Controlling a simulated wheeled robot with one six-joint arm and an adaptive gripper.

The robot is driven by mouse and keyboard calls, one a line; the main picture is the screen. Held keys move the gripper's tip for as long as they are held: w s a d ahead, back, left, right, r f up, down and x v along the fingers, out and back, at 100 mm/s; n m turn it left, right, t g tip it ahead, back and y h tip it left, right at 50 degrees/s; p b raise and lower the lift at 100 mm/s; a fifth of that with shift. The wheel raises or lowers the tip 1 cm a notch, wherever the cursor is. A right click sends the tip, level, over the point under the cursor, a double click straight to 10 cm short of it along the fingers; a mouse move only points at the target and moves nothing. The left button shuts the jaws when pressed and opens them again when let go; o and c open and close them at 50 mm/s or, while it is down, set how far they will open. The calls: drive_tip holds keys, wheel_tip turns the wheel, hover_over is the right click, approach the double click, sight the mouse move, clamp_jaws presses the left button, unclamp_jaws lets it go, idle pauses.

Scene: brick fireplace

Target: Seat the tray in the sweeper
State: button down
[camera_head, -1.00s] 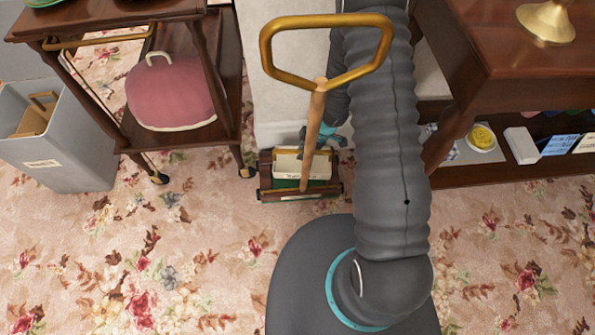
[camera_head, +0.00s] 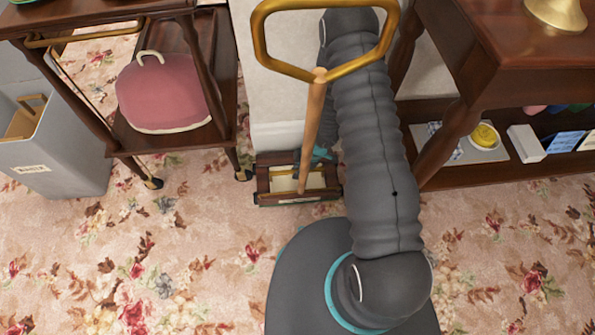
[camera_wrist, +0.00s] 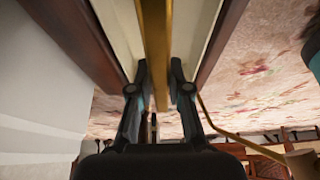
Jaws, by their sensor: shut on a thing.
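The sweeper (camera_head: 264,184) is a dark wooden box on the carpet by the wall, with a wooden pole and a brass loop handle (camera_head: 258,40) leaning up. The cream tray (camera_head: 284,184) lies low inside the box, with the sweeper's wooden sides around it. In the wrist view, cream tray surfaces (camera_wrist: 120,30) lie on both sides of a brass bar (camera_wrist: 156,50), between brown wooden sides (camera_wrist: 75,40). My gripper (camera_wrist: 160,85) is shut on this bar, apparently the tray's grip. In the head view the pole and my arm partly hide my gripper; whether the tray sits fully down cannot be told.
A wooden trolley (camera_head: 175,150) with a pink cushion-like thing (camera_head: 165,92) stands to the left, beside a grey bin (camera_head: 60,150). A wooden table (camera_head: 500,70) with a loaded lower shelf (camera_head: 450,175) is on the right. Open floral carpet lies in front.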

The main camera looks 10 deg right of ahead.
drive_tip(key=c, duration=1.1)
unclamp_jaws()
drive_tip(key=p+v, duration=0.4)
drive_tip(key=v, duration=0.8)
drive_tip(key=shift+r, duration=0.1)
